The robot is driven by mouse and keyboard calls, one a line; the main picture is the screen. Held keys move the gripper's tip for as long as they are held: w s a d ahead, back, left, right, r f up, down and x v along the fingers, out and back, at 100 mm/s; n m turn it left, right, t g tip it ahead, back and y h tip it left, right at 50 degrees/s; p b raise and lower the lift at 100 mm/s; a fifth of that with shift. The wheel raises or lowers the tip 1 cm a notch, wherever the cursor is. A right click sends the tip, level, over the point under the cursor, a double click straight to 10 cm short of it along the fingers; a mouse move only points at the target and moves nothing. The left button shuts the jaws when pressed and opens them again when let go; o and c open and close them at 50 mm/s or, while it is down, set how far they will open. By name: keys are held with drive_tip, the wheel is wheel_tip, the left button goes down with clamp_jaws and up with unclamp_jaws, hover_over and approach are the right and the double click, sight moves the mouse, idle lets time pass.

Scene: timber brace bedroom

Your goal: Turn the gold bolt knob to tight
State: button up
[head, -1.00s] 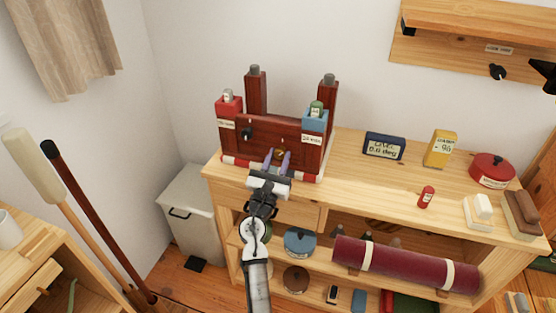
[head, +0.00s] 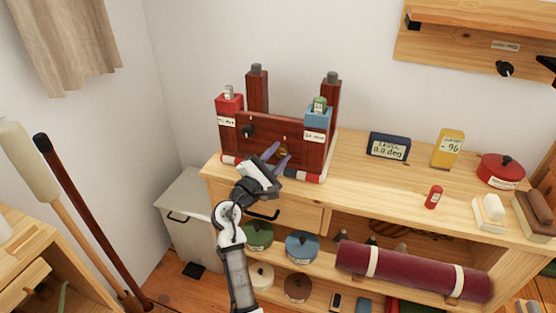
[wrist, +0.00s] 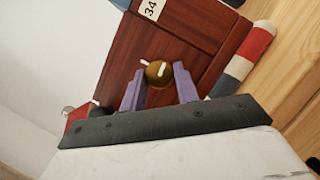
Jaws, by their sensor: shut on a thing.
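The gold bolt knob (head: 282,151) sits on the front of the dark red timber brace (head: 262,129), toward its right end. In the wrist view the round gold knob (wrist: 158,75) shows a white pointer line. A white mark (wrist: 143,62) lies just beside its rim on the panel. My gripper (head: 276,153) is shut on the knob, with its purple fingers on either side of it. In the wrist view my gripper (wrist: 160,91) is tilted relative to the panel. The small lettering around the knob is not readable.
A black knob (head: 248,131) is on the brace's left part. Red (head: 229,104) and blue (head: 318,117) blocks flank the panel. A red-and-white bar (head: 300,175) runs along its foot. Clear wood lies right of the brace.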

drive_tip(key=m+g, duration=0.1)
drive_tip(key=m, duration=0.1)
drive_tip(key=m+g, duration=0.1)
drive_tip(key=m, duration=0.2)
drive_tip(key=shift+r, duration=0.2)
drive_tip(key=m, duration=0.2)
drive_tip(key=m+g+y+p, duration=0.1)
drive_tip(key=m, duration=0.2)
drive_tip(key=shift+r+g, duration=0.2)
drive_tip(key=shift+g, duration=0.1)
drive_tip(key=m+y, duration=0.1)
drive_tip(key=m, duration=0.3)
drive_tip(key=shift+r+g+y+p, duration=0.15)
drive_tip(key=shift+g+y+p, duration=0.25)
drive_tip(key=shift+d+m+y, duration=0.1)
drive_tip(key=shift+m+y, duration=0.8)
drive_tip(key=shift+m, duration=0.6)
drive_tip(key=shift+p, duration=0.3)
drive_tip(key=o, duration=1)
drive_tip(key=shift+c, duration=0.2)
drive_tip(key=shift+s, duration=0.1)
drive_tip(key=b+v, duration=0.1)
drive_tip(key=v, duration=1.2)
drive_tip(key=shift+s+r, duration=0.25)
